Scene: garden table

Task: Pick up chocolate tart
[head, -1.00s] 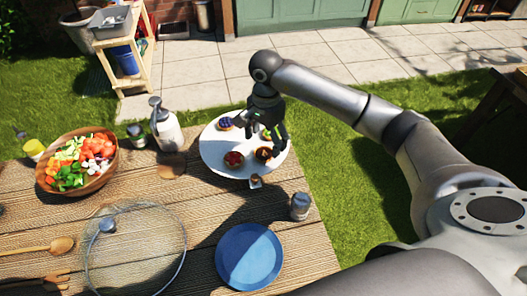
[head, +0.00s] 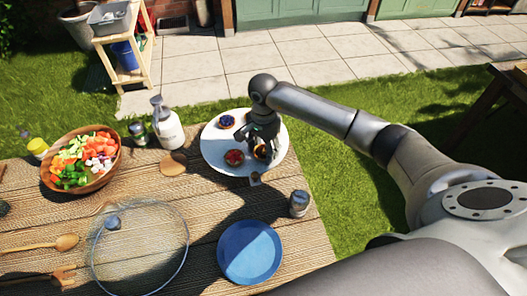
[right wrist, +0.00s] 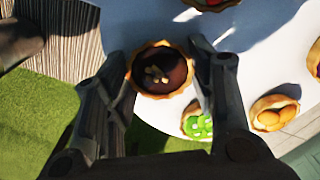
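The chocolate tart (right wrist: 160,72) has a golden crust, a dark filling and pale bits on top. It sits near the edge of the round white plate (head: 213,143). In the right wrist view my right gripper (right wrist: 163,60) is open, with one finger on each side of the tart. The fingers are close to the crust; whether they touch it I cannot tell. In the head view the right gripper (head: 263,140) is low over the plate and partly hides the tart (head: 262,154). My left gripper is not in view.
Beside it on the plate are a red-topped tart (head: 234,157), a blueberry tart (head: 226,121), a green-topped tart (right wrist: 197,124) and an orange-topped tart (right wrist: 272,113). A shaker (head: 299,203), a blue plate (head: 250,252) and a glass lid (head: 140,250) stand nearer on the table.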

